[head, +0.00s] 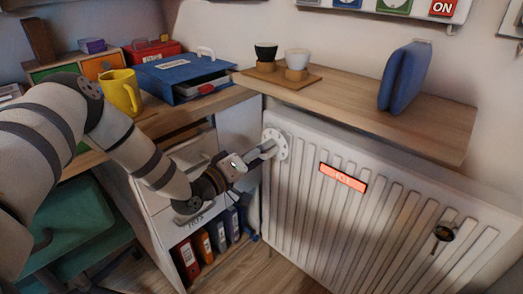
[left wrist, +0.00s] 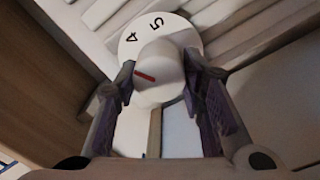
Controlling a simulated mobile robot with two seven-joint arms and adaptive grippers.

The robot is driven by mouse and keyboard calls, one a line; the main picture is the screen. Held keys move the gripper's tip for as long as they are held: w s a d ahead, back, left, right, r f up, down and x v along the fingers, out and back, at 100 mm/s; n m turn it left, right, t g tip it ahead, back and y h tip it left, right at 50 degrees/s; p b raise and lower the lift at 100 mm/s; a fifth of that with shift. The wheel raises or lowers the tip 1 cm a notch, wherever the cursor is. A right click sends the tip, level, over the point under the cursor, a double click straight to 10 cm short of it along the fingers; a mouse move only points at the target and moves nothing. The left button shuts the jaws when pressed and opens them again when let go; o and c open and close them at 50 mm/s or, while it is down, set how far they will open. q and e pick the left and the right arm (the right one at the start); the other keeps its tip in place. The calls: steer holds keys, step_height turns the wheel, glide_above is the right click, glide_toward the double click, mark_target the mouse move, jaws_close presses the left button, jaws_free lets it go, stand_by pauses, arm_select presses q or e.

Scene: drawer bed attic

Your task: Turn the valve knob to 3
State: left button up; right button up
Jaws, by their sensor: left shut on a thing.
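The white valve knob (left wrist: 160,66) has a red pointer line and sits in front of a round white dial (left wrist: 178,30) with the digits 4 and 5 showing at its upper left and top. The red line points to the left, below the 4; no digit shows beside it. My left gripper (head: 264,151) reaches the dial (head: 282,143) at the upper left corner of the white radiator (head: 300,208). In the left wrist view, its two purple-padded fingers are shut on the knob, one on each side. My right gripper is not in view.
A wooden shelf (head: 440,118) runs above the radiator, with two cups on a board and a blue object. A desk to the left holds a yellow mug (head: 120,92) and blue binder (head: 180,74). A red display (head: 343,177) is on the radiator's front.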

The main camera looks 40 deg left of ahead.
arm_select(q)
steer(key=n, duration=0.3)
steer(key=shift+n, duration=2.1)
steer(key=shift+b, duration=0.3)
steer(key=o, duration=1.1)
steer(key=shift+w+d, duration=0.1)
steer(key=shift+w, duration=0.05)
steer(key=shift+o, duration=0.2)
steer(key=s, duration=0.7)
steer(key=shift+s+a+f, duration=0.15)
steer(key=shift+s+a, duration=0.15)
